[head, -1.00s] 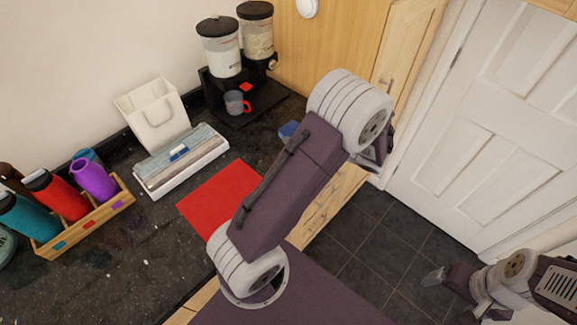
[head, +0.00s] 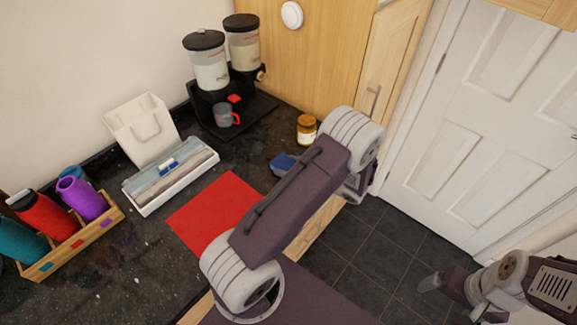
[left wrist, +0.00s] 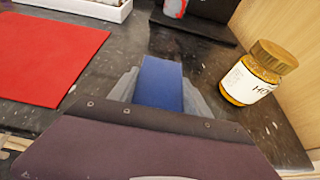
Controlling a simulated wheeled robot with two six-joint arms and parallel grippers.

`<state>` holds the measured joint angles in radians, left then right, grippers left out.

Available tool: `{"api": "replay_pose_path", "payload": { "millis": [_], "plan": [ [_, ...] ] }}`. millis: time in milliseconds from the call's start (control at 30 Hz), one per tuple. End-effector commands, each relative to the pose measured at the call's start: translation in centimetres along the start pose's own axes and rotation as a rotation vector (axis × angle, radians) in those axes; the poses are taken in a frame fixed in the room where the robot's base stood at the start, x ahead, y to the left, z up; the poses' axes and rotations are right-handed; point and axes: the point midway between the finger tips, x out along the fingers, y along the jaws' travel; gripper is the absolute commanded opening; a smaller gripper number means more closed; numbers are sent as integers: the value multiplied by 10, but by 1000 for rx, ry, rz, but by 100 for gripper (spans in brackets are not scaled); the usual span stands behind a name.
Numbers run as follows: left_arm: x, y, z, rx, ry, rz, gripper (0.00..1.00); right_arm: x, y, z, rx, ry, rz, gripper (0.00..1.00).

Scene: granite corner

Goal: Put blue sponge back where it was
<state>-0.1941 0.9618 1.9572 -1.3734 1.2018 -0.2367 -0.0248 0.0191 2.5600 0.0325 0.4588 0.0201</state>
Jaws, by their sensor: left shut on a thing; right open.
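The blue sponge (left wrist: 160,83) is held between the fingers of my left gripper (left wrist: 158,92) in the left wrist view. In the head view the sponge (head: 283,164) shows just left of my left forearm, which hides most of that gripper. The sponge is over the dark counter, between the red mat (head: 213,212) and the honey jar (head: 306,129). I cannot tell whether it touches the counter. My right gripper (head: 431,282) is open and empty at the lower right, over the floor.
A black stand holds two dispensers (head: 209,65), with a red-handled mug (head: 224,117) at its foot. A white box (head: 172,178), a white holder (head: 142,128) and a wooden bottle rack (head: 75,240) stand to the left. The red mat is bare.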

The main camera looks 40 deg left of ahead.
Motion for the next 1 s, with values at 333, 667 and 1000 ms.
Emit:
{"api": "replay_pose_path", "payload": {
  "millis": [333,667,1000],
  "plan": [
    [1,0,-3,1,0,1,78,2,0,0,0,0,0,86],
    [-5,0,0,0,0,-2,78,1,0,0,0,0,0,86],
    [-88,-1,-1,0,0,-6,78,10,0,1,0,0,0,86]
  ]
}}
